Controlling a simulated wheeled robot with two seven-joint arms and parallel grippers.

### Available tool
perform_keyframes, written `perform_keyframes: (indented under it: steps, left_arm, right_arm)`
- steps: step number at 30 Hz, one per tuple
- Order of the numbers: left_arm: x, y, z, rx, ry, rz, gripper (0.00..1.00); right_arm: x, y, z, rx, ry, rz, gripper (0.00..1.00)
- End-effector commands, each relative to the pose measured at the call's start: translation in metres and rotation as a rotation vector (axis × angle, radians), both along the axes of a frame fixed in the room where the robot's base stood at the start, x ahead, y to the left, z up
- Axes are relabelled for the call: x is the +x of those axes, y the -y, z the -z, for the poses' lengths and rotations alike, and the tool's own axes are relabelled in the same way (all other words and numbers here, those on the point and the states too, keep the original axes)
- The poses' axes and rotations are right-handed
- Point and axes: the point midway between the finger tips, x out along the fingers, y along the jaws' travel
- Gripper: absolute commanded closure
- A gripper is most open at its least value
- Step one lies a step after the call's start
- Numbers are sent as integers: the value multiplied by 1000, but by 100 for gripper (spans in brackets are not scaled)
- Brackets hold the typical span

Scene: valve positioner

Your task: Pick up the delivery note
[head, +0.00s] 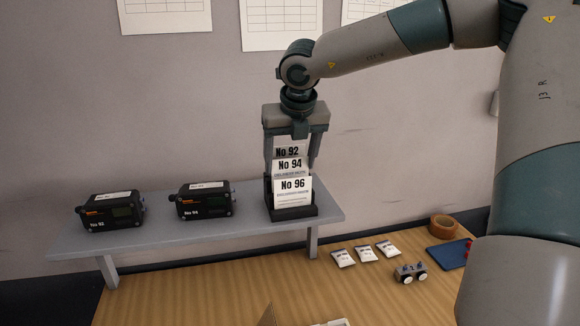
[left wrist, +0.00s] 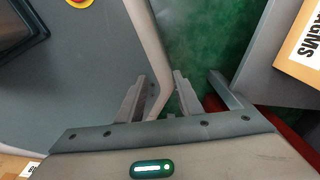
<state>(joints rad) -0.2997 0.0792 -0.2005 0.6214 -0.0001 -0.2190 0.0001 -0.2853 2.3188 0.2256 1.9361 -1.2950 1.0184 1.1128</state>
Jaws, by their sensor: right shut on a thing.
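Delivery notes stand one behind another in a black holder (head: 292,213) on the grey shelf. The front note reads No 96 (head: 292,190), the middle one No 94 (head: 289,165), and the rear one No 92 (head: 287,152) sits highest. My right gripper (head: 292,165) points down over the holder, one finger on each side of the notes. It is shut on a note, seemingly the rear No 92; the grip itself is partly hidden by the notes in front. My left gripper (left wrist: 160,85) shows only in the left wrist view, its fingers apart with nothing between them.
Two black positioners, No 92 (head: 110,211) and No 94 (head: 204,200), stand on the shelf (head: 150,237) left of the holder. Small packets (head: 366,253), a fitting with round ends (head: 410,272), a tape roll (head: 443,227) and a blue tray (head: 447,254) lie on the wooden table.

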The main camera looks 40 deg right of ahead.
Motion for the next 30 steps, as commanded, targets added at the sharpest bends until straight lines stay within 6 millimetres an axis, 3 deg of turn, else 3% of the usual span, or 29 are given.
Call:
perform_keyframes:
  steps: [6, 9, 21, 30]
  left_arm:
    - [8, 2, 11, -6, 22, 0, 68]
    - [40, 14, 8, -27, 94, 4, 68]
    - [121, 48, 0, -85, 289, 10, 68]
    - [160, 64, -12, -116, 388, 12, 68]
  right_arm:
    - [1, 0, -21, 0, 6, 1, 53]
    - [1, 0, -33, 0, 6, 1, 53]
    - [-52, 44, -72, 2, 8, 2, 53]
    - [-82, 69, -96, 0, 5, 1, 53]
